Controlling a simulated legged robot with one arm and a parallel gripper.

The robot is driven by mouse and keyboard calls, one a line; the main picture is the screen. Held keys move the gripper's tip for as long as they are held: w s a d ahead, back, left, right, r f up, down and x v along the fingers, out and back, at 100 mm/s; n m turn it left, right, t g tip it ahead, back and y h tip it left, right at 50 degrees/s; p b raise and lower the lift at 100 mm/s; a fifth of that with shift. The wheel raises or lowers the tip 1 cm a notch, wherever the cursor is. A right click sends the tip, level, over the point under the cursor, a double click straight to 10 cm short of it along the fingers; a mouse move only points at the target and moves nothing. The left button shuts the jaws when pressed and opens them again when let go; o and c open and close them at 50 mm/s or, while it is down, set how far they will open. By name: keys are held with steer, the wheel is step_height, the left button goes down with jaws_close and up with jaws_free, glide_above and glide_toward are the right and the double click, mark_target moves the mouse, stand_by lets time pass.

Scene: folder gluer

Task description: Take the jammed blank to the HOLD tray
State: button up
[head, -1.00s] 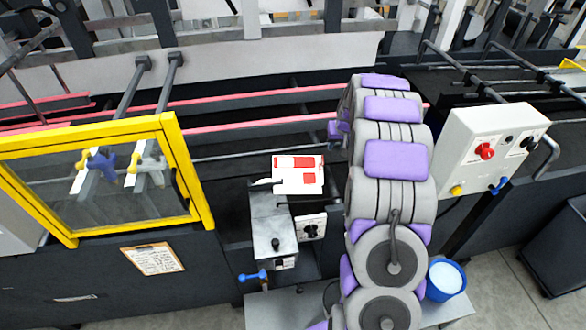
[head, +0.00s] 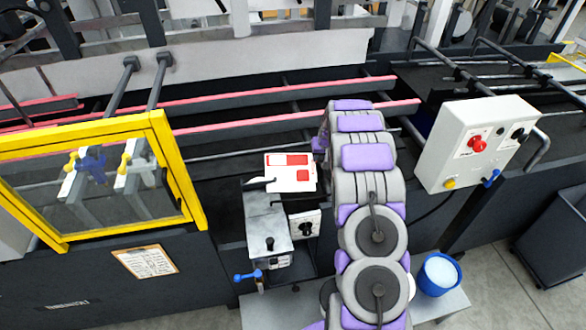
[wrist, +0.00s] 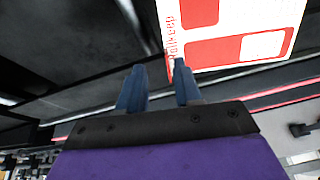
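The blank (head: 303,186), a white card with red panels, lies at the end of the grey metal unit in the middle of the head view. It also shows at the upper right of the wrist view (wrist: 235,66), where part of it is cut off. My gripper (wrist: 158,68) has its two blue fingers apart with nothing between them. The right fingertip is near the blank's lower left corner; I cannot tell if it touches. In the head view my arm stands just right of the blank and the fingers are not clear. I cannot make out a HOLD tray.
A yellow-framed guard (head: 202,217) stands at left, with a clipboard (head: 146,262) below it. A white control box (head: 452,160) with a red knob is at right. Red rails (head: 240,105) run behind the blank. A blue bucket (head: 428,285) sits at lower right.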

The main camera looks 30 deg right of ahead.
steer(key=f, duration=0.1)
steer(key=w+f, duration=0.2)
steer(key=shift+a+f+b, duration=0.3)
steer(key=shift+a+b, duration=0.05)
steer(key=shift+w+d+f, duration=0.1)
steer(key=shift+w+f, duration=0.05)
steer(key=shift+f, duration=0.15)
steer(key=shift+d+f, duration=0.1)
steer(key=shift+d, duration=0.15)
steer(key=shift+a, duration=0.2)
jaws_close()
